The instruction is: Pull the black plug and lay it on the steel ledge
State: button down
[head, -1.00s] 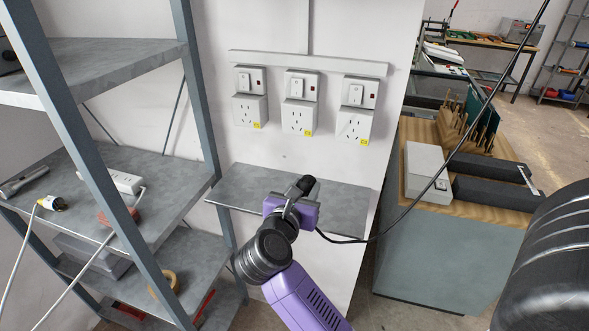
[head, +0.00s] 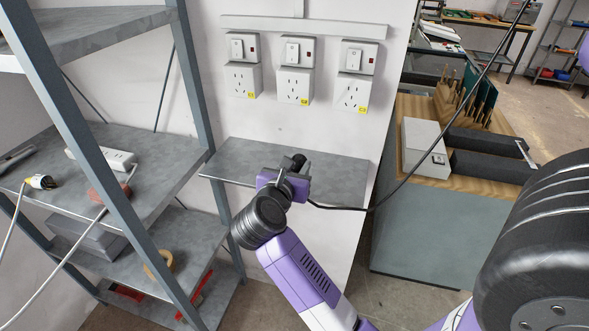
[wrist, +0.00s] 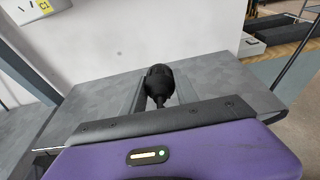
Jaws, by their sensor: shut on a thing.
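The black plug (wrist: 159,82) is between the fingers of my gripper (wrist: 155,95) in the wrist view, over the steel ledge (wrist: 225,80). In the head view my gripper (head: 292,172) is at the ledge (head: 240,160), near its middle, with the dark plug (head: 298,160) at its tip. The gripper is shut on the plug. A black cord (head: 345,208) runs from the gripper to the right and up. I cannot tell whether the plug touches the ledge. The three wall sockets (head: 296,85) above have nothing in them.
A grey metal shelf unit (head: 190,80) stands left of the ledge, with a white power strip (head: 115,158) and a yellow-white plug (head: 40,182) on it. A workbench (head: 400,230) with a grey box (head: 424,140) is at right. Bare ledge shows on both sides of my gripper.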

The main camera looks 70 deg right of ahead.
jog(key=shift+d+f+b, duration=0.55)
jog(key=shift+f+b, duration=0.1)
jog(key=shift+f, duration=0.1)
jog(key=shift+d+f+b, duration=0.5)
jog(key=shift+f+b, duration=0.15)
jog(key=shift+f, duration=0.1)
jog(key=c, duration=0.9)
grip_release()
jog(key=shift+o, duration=0.2)
jog(key=shift+w, duration=0.1)
jog(key=b+v, duration=0.1)
jog(key=v, duration=0.6)
jog(key=shift+a, duration=0.35)
jog(key=shift+r, duration=0.1)
